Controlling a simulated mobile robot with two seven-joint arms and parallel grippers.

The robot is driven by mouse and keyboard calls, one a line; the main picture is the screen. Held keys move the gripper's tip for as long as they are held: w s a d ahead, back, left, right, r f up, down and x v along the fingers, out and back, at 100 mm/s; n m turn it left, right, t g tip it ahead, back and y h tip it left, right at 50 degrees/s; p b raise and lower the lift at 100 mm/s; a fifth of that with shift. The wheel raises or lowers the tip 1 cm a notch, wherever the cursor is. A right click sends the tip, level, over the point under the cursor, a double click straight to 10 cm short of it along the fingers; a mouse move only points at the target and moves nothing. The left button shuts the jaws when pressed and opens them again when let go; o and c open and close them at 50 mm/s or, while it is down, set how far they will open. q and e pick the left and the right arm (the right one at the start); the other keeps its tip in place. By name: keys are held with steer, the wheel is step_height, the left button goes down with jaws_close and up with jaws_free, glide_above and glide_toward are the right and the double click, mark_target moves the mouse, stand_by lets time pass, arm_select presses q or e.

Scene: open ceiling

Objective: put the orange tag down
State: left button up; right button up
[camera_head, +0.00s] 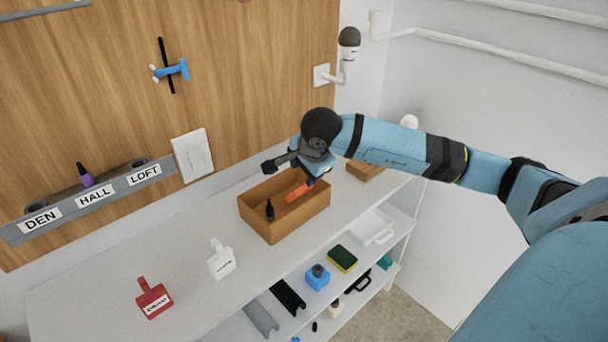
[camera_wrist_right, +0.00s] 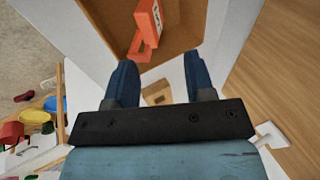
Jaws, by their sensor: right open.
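The orange tag (camera_head: 298,192) lies in the brown open box (camera_head: 283,229) on the white shelf top, towards its right end. In the right wrist view the tag (camera_wrist_right: 148,24) shows its lettered face and its handle loop, against the brown inside of the box (camera_wrist_right: 186,22). My right gripper (camera_head: 303,168) is above the box's back right part. Its two blue fingers (camera_wrist_right: 160,72) are spread with nothing between them, and the tag is beyond their tips. I cannot tell exactly how the tag rests. My left gripper is not in view.
A dark bottle (camera_head: 270,209) stands in the box. A red tag (camera_head: 153,298) and a white tag (camera_head: 221,260) lie on the shelf top (camera_head: 110,275). Another brown box (camera_head: 364,170) is right of my gripper. A labelled rack (camera_head: 98,195) is on the wall.

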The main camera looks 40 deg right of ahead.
steer(key=v, duration=0.9)
steer(key=shift+r, duration=0.1)
